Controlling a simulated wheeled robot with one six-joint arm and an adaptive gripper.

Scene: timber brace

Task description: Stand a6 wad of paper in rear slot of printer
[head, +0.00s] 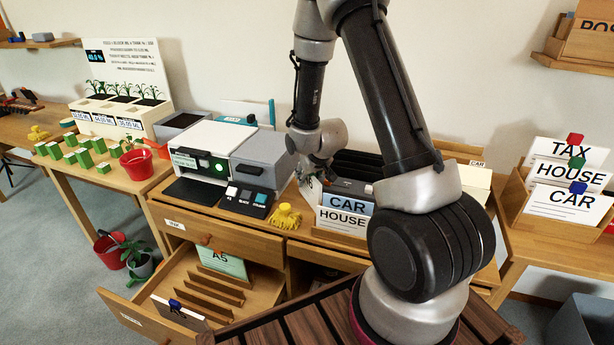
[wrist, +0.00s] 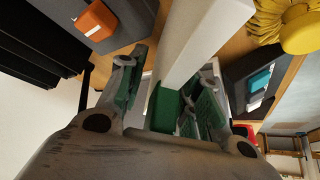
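The printer (head: 200,153) stands on the desk with a lit green button, and a pale sheet (head: 247,110) stands upright behind it. My gripper (head: 312,172) is over the desk, right of the printer. In the wrist view my gripper (wrist: 168,85) has its fingers apart, with a green block (wrist: 166,108) at the end of a white slab (wrist: 200,45) between them. Contact with the fingers is not clear. The open drawer (head: 262,292) holds a pale green A5 wad (head: 222,262) and a white wad with a blue clip (head: 180,312), its label hard to read.
A yellow object (head: 287,216) and a button panel (head: 246,200) are near the printer. CAR and HOUSE cards (head: 343,220) stand in front of black dividers. A card rack (head: 560,190) stands at the right, and plants (head: 122,92) stand at the left.

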